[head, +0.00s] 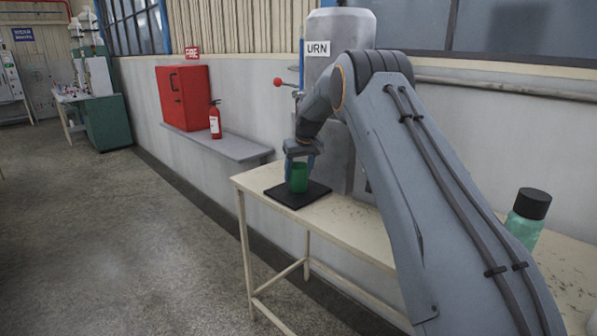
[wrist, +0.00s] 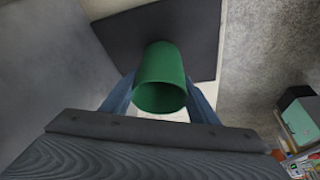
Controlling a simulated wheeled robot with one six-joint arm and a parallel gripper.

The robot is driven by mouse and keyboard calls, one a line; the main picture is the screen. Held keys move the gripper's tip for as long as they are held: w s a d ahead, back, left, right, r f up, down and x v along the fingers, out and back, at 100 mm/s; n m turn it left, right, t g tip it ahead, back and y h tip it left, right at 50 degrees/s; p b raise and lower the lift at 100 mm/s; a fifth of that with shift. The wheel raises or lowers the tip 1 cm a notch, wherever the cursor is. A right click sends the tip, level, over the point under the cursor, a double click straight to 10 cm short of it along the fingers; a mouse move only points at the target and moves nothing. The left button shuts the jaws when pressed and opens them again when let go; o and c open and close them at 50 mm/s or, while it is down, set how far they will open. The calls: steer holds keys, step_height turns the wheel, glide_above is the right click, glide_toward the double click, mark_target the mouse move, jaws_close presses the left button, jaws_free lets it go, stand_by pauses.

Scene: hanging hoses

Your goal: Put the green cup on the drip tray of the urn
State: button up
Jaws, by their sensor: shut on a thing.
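The green cup (head: 297,177) is upright at the black drip tray (head: 312,196) in front of the grey urn (head: 340,100), which bears a URN label. My gripper (head: 301,163) is shut on the cup, coming from above. In the wrist view the green cup (wrist: 162,80) sits between the two blue fingers of my gripper (wrist: 160,92), its open mouth toward the camera. The dark drip tray (wrist: 190,30) lies behind and around the cup. I cannot tell whether the cup's base touches the tray.
The tray lies on a pale table (head: 350,224). A green bottle with a black cap (head: 526,218) stands farther right on it. A lever with a red knob (head: 279,82) sticks out left of the urn. A red box (head: 183,97) and fire extinguisher (head: 215,122) stand on a wall shelf.

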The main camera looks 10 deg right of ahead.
steer(key=o, duration=1)
steer(key=shift+f, duration=0.1)
steer(key=shift+o, duration=0.2)
steer(key=shift+r, duration=0.4)
steer(key=b+v, duration=0.3)
steer(key=v, duration=0.8)
steer(key=shift+s+r, duration=0.2)
steer(key=s+f+g, duration=0.1)
steer(key=s+f, duration=0.4)
steer(key=s, duration=1.1)
steer(key=s+f+m+g, duration=0.1)
steer(key=s+f, duration=0.5)
steer(key=s, duration=1)
steer(key=s+f+m+g, duration=0.1)
steer(key=s+f, duration=0.5)
steer(key=s, duration=1)
steer(key=shift+s+a+f+g+h, duration=0.25)
steer(key=shift+s+a+g+h, duration=0.05)
steer(key=shift+a+g+h, duration=0.1)
